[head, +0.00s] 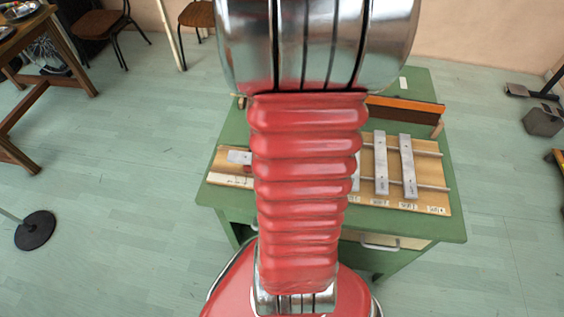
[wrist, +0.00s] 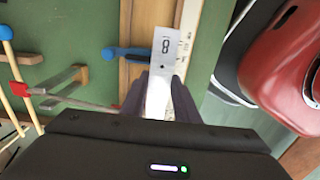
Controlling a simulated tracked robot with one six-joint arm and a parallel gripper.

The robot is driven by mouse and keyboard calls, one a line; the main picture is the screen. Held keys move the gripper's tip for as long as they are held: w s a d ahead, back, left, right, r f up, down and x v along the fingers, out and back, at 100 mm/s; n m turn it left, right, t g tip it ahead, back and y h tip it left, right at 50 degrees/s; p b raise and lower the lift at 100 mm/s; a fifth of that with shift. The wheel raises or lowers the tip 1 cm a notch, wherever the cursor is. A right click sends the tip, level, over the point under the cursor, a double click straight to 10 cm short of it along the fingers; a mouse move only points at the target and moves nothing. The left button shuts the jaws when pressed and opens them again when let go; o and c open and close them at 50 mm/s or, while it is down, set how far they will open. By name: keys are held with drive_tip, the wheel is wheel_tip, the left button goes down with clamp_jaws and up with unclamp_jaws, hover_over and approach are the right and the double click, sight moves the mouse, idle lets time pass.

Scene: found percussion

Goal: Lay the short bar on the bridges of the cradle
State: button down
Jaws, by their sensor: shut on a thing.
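My gripper (wrist: 157,97) is shut on a flat silver bar (wrist: 175,42) with a dark mark like an 8, held between its dark fingers. The bar's far end points up the wrist view. Below it is the wooden board of the cradle (wrist: 141,14), with a blue padded piece (wrist: 125,53) beside the bar, perhaps a bridge. I cannot tell whether the bar touches anything. In the head view the cradle (head: 432,172) lies on the green table, with silver bars (head: 381,165) across its rails at right. My arm hides its middle and my gripper there.
In the wrist view, a red-tipped grey piece (wrist: 20,89) and pale sticks with a blue end (wrist: 6,32) lie left. A floor stand (head: 34,230) is at left.

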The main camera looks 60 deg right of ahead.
drive_tip(key=shift+w+d+f, duration=0.1)
drive_tip(key=shift+w+d, duration=0.15)
drive_tip(key=shift+d, duration=0.4)
drive_tip(key=shift+w+d, duration=0.25)
drive_tip(key=shift+d, duration=0.35)
drive_tip(key=shift+f, duration=0.25)
drive_tip(key=shift+f, duration=0.2)
drive_tip(key=c, duration=1.3)
unclamp_jaws()
drive_tip(key=shift+r, duration=0.1)
wheel_tip(320, 180, up, 14)
drive_tip(key=shift+f, duration=0.2)
